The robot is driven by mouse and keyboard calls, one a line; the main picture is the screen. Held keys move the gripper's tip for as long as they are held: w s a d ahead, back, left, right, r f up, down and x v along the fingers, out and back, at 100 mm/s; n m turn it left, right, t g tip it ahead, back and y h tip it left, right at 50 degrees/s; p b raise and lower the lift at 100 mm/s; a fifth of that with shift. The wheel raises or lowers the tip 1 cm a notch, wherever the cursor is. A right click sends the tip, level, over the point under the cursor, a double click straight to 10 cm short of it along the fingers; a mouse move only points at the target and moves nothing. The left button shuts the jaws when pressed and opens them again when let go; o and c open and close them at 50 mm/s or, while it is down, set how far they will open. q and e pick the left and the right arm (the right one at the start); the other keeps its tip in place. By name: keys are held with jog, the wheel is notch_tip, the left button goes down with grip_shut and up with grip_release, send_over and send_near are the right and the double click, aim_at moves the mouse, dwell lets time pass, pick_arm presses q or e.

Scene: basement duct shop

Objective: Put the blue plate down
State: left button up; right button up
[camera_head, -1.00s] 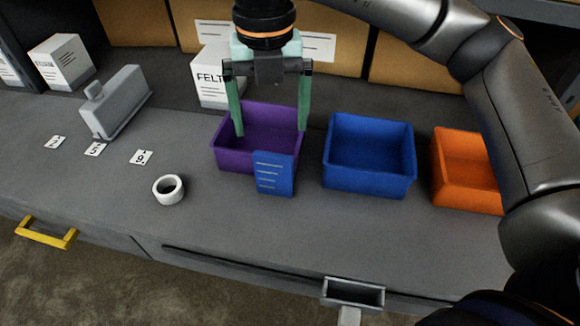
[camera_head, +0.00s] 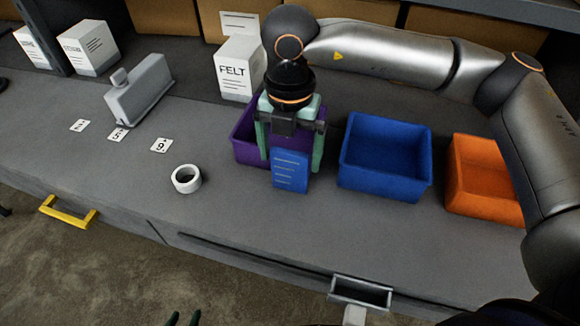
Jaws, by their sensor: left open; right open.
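The blue plate (camera_head: 290,178), a small panel with pale lines on its face, stands tilted against the front of the purple bin (camera_head: 243,146). My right gripper (camera_head: 290,163) is open just above and behind the plate's top edge. Its green fingers show on either side of the plate, apart from its edges. The gripper covers much of the purple bin.
A blue bin (camera_head: 385,185) and an orange bin (camera_head: 483,205) stand to the right. A white tape roll (camera_head: 187,179), number cards (camera_head: 161,145), a grey block with a knob (camera_head: 138,90) and a FELT box (camera_head: 238,68) are on the bench. The front left bench is clear.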

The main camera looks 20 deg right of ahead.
aim_at(290, 188)
jog(key=shift+w+d+f, duration=0.1)
jog(key=shift+w+f, duration=0.1)
jog(key=shift+f, duration=1.6)
jog(key=c, duration=1.2)
jog(key=shift+c, duration=0.2)
jog(key=shift+r, duration=0.15)
